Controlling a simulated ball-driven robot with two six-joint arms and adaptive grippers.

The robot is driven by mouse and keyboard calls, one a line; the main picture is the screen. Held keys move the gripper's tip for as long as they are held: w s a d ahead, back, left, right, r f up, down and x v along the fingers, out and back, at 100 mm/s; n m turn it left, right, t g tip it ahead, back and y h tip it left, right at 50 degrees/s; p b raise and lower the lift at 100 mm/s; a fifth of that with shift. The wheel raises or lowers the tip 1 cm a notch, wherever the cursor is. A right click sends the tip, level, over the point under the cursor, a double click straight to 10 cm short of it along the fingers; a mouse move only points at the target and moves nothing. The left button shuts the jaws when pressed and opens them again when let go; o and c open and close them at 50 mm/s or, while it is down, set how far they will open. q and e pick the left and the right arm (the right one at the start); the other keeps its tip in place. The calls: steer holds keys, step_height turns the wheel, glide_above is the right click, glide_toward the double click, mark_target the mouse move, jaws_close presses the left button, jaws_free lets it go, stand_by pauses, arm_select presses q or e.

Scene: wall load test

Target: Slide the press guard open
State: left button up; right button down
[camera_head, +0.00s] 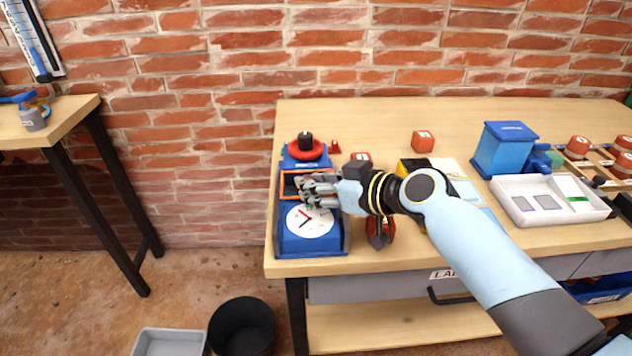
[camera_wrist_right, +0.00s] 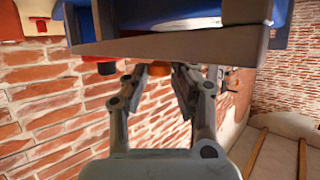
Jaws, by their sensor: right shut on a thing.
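The blue press (camera_head: 312,243) stands at the left end of the workbench, with a white dial (camera_head: 310,220) on its front part and a red wheel (camera_head: 304,150) with a black knob on top. An orange-framed guard (camera_head: 287,186) sits across its middle. My right gripper (camera_head: 312,190) reaches in from the right at the guard and hides its right part. In the right wrist view, an orange piece (camera_wrist_right: 160,69) shows between the fingertips of my right gripper (camera_wrist_right: 158,78), which is shut on the guard. My left gripper is not in view.
On the bench are an orange block (camera_head: 422,141), a blue box (camera_head: 504,149) and a white tray (camera_head: 548,201). A red item (camera_head: 381,233) lies close beside the press under my right arm. A black bin (camera_head: 242,327) stands on the floor.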

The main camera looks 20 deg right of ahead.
steer(key=s, duration=0.2)
steer(key=s+a, duration=0.1)
steer(key=s, duration=0.2)
steer(key=s+a, duration=0.1)
steer(key=s, duration=0.2)
steer(key=shift+a, duration=0.15)
steer(key=shift+f, duration=0.1)
steer(key=shift+s, duration=0.1)
steer(key=c, duration=1.4)
jaws_free()
steer(key=shift+o, duration=1.4)
steer(key=shift+s, duration=0.15)
